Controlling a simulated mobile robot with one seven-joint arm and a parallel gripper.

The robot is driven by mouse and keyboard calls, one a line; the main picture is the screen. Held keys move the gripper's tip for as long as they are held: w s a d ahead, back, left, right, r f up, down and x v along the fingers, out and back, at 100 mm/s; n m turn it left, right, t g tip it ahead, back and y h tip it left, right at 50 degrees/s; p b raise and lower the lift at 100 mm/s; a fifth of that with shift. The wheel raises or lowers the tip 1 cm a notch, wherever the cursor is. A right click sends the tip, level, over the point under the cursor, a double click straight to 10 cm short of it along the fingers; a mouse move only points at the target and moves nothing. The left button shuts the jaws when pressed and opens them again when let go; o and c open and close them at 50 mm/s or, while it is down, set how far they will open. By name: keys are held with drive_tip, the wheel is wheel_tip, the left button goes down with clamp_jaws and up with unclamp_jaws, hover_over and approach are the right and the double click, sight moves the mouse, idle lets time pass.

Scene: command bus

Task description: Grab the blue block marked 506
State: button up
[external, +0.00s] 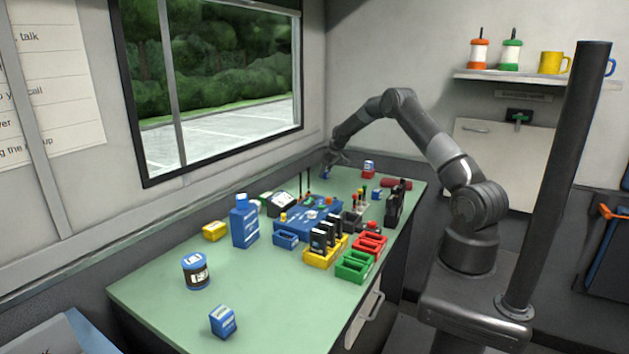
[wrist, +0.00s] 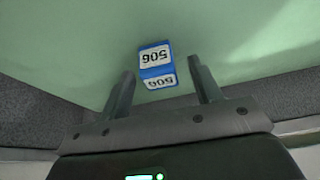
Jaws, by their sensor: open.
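The blue block marked 506 (wrist: 155,64) shows in the wrist view on the green table, its white labels upside down in the picture. It lies just beyond and between the fingertips of my gripper (wrist: 161,78), which is open. I see no finger touching it. In the external view my gripper (external: 334,160) is low over the far left corner of the table. A small blue patch under it looks like the block (external: 327,172), partly hidden by the fingers.
Another blue block (external: 223,321) sits at the table's near end, and a red and blue block (external: 369,168) stands right of my gripper. The wall and window (external: 215,80) are close on the left. A blue case (external: 308,218) and several coloured trays crowd the table's middle.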

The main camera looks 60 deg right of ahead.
drive_tip(key=shift+w+f, duration=0.2)
drive_tip(key=shift+f, duration=0.3)
drive_tip(key=shift+c, duration=0.4)
drive_tip(key=c, duration=1)
drive_tip(key=shift+r, duration=0.15)
